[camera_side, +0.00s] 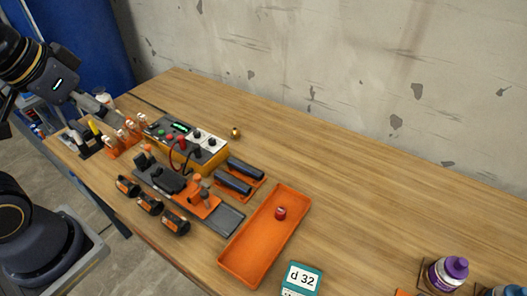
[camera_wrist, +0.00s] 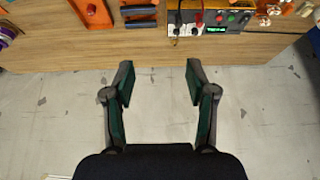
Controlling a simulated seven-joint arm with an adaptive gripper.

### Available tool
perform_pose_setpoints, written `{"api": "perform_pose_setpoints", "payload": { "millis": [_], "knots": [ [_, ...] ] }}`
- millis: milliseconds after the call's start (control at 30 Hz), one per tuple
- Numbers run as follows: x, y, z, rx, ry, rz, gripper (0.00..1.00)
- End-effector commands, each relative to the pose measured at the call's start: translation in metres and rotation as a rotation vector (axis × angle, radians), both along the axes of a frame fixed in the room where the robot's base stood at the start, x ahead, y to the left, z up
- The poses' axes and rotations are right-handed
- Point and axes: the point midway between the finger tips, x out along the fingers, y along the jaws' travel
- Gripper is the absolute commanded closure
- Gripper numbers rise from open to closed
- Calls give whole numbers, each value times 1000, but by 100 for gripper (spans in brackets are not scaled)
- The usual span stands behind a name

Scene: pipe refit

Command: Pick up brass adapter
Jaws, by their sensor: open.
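A small brass-coloured piece (camera_side: 236,132), which looks like the brass adapter, stands on the wooden table behind the orange test box, toward the wall. In the side view my arm is at the upper left, well away from the brass piece; the fingertips are hard to tell there.
The orange test box (camera_side: 205,155) has leads and knobs. An orange tray (camera_side: 237,262) holds a red piece (camera_side: 280,213). Two dark bars (camera_side: 240,173) lie beside the box. Black-orange cylinders (camera_side: 150,204) line the front edge. The table's back right (camera_side: 350,165) is clear.

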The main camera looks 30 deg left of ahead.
Motion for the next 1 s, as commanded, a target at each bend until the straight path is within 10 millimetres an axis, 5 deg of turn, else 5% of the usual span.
{"api": "perform_pose_setpoints", "payload": {
  "millis": [167,533,633,767,900,1000],
  "knots": [
    [0,0,0,0,0,0,30],
    [6,1,5,-23,-31,47,30],
    [39,6,41,-65,-152,131,30],
    [95,13,66,-112,-203,222,30],
    [165,22,69,-147,-216,306,30],
    [219,27,53,-158,-206,358,30]
  ]
}}
